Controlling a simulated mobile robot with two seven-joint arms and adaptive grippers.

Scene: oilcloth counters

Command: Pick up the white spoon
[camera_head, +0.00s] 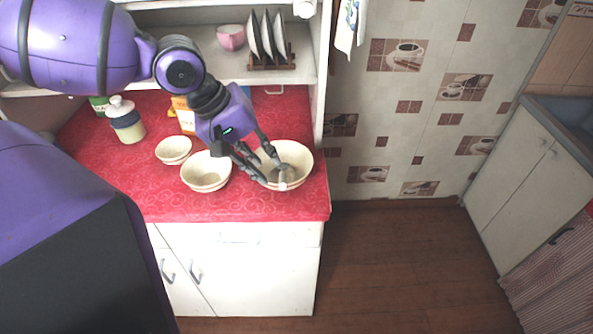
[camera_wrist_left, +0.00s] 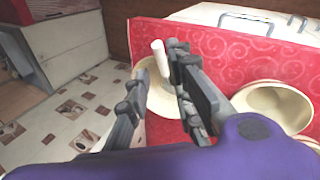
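The white spoon (camera_head: 283,182) stands in the largest cream bowl (camera_head: 303,158) at the counter's right end. Only its pale handle end shows clearly in the head view. In the left wrist view the spoon's handle (camera_wrist_left: 160,58) rises between my fingertips, with the bowl (camera_wrist_left: 158,105) beneath. My left gripper (camera_head: 274,175) reaches down over this bowl with its fingers apart around the handle. In the left wrist view the gripper (camera_wrist_left: 160,75) also looks open, and I see no firm grip on the spoon. The spoon's lower part is mostly hidden. My right gripper is out of view.
A medium bowl (camera_head: 206,172) and a small bowl (camera_head: 173,150) stand to the left on the red counter (camera_head: 240,207). A jar (camera_head: 126,122) and a yellow carton (camera_head: 184,115) are behind. A shelf (camera_head: 215,68) with a plate rack (camera_head: 270,58) hangs above.

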